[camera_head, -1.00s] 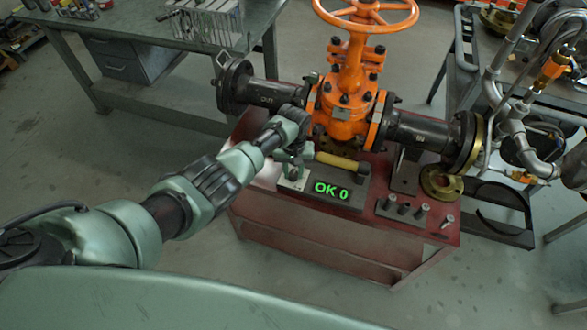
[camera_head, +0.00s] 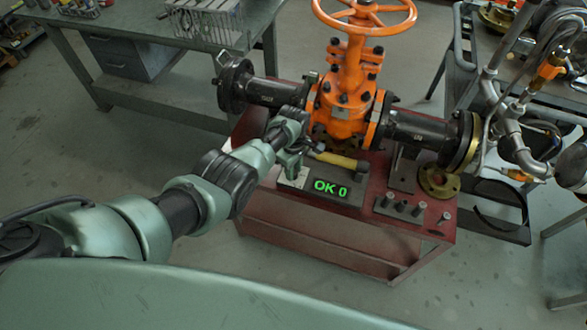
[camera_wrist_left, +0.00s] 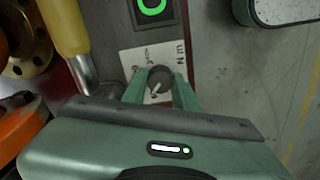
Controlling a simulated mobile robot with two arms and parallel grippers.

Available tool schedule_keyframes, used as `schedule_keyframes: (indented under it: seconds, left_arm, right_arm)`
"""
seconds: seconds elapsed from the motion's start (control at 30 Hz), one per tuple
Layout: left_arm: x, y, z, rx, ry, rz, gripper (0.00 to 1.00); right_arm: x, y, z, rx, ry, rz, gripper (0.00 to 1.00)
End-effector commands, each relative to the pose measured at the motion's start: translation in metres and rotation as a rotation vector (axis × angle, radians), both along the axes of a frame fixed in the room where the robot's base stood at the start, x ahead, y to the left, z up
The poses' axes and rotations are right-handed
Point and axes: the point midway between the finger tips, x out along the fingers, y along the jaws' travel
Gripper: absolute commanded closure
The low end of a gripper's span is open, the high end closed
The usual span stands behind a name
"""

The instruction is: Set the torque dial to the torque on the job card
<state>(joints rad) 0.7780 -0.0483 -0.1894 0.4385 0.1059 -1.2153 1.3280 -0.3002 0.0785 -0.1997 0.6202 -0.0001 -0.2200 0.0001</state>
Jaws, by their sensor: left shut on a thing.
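My left gripper (camera_head: 292,166) reaches down at the left end of the dark control box on the red stand. In the left wrist view its two green fingers (camera_wrist_left: 158,88) are shut on the torque dial (camera_wrist_left: 160,80), a dark round knob with a pale pointer line. The dial sits on a white plate (camera_wrist_left: 143,58) marked with small print and "Nm". The green display (camera_head: 330,189) beside it reads "OK 0". In the head view the dial is hidden by the gripper. I cannot make out a job card. My right gripper is not in view.
An orange gate valve (camera_head: 342,112) with black flanged pipes stands behind the box. A yellow-handled tool (camera_head: 338,160) lies along the box's back, close to my gripper. Several bolts (camera_head: 404,208) and a brass flange (camera_head: 439,181) are to the right on the red stand (camera_head: 330,232).

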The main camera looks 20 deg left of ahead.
Motion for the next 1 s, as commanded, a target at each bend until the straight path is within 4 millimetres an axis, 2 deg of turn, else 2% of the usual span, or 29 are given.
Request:
schedule_keyframes:
  seconds: [0.2,0.5,1.0]
  left_arm:
    - [0.0016,0.0009,0.0014,0.002,-0.004,0.166,1.00]
    - [0.0017,0.0010,0.0015,0.002,-0.004,0.311,1.00]
    - [0.0021,0.0014,0.0017,0.003,-0.005,0.357,1.00]
  right_arm:
    - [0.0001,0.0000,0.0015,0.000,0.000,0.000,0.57]
    - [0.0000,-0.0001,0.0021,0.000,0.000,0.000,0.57]
    - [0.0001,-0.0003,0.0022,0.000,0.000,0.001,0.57]
